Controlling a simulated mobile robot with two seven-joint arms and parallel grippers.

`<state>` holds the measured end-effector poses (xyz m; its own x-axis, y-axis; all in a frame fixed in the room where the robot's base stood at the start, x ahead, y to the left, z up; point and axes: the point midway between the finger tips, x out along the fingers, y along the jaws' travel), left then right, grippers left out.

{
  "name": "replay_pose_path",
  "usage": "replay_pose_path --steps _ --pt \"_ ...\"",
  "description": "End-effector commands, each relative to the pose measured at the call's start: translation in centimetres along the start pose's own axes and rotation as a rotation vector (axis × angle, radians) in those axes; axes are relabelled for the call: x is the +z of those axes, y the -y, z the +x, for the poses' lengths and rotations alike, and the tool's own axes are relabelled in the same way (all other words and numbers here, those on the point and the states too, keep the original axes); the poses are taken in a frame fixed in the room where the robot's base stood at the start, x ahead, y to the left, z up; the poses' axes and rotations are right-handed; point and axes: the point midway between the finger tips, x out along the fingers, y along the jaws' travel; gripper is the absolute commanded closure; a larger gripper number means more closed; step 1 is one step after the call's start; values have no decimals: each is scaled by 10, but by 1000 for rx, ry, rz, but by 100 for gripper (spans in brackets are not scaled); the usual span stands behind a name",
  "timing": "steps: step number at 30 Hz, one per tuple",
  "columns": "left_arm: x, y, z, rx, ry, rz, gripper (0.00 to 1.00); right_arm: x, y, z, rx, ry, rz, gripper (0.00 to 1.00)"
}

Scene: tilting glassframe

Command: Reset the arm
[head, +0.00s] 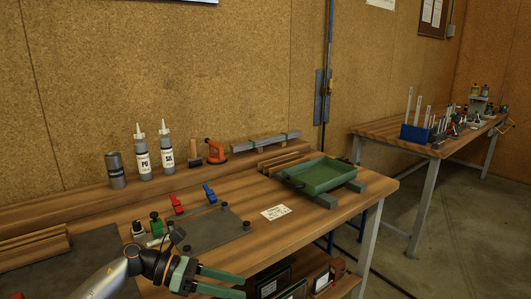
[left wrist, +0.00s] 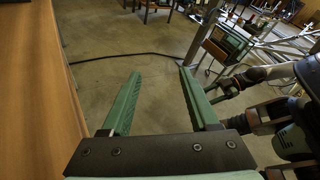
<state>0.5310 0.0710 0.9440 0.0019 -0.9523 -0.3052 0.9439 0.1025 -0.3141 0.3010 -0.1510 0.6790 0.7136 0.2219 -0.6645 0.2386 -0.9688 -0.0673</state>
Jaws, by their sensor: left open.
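My left gripper (head: 222,283) comes in from the left at the bottom of the head view, in front of the workbench (head: 275,235). Its two green fingers are apart with nothing between them. In the left wrist view the open fingers (left wrist: 160,95) point out over bare concrete floor, with the wooden bench edge to the left. My right gripper is not in the head view; green and dark arm parts show at the right of the left wrist view, but I cannot make out its jaws.
On the bench are a grey plate (head: 225,235) with red and blue clamps, a green tray (head: 318,174) on dark blocks, two bottles (head: 143,160) and an orange tool (head: 216,152). A second bench (head: 385,127) stands at the right. A cable (left wrist: 130,56) lies on the floor.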

Motion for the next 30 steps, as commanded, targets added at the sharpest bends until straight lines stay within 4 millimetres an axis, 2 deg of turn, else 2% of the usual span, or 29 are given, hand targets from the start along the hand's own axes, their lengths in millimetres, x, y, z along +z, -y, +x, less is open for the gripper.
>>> replay_pose_path --steps 1,3,6,10,14,17,20,23,27,28,30 --pt "3 10 16 -12 102 -103 39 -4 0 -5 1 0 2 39" --pt "7 18 31 -18 247 -257 39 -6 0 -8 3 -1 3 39" --pt "11 25 41 -23 451 -502 39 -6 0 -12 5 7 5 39" --pt "4 26 40 -24 706 -856 39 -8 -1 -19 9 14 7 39" --pt "-22 23 27 -17 949 -1236 39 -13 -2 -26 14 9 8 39" --pt "-56 23 14 -5 1132 -1541 39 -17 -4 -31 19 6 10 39" --pt "-102 30 1 17 1312 -1849 39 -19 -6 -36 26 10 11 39" --pt "-154 47 -11 50 1493 -2154 39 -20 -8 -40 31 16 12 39" --pt "-226 88 -22 109 1728 -2533 39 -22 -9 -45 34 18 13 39" --pt "-238 97 -24 -121 -1765 2587 39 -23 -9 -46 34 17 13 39" --pt "-263 118 -26 -137 -1676 2456 39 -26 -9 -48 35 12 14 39"
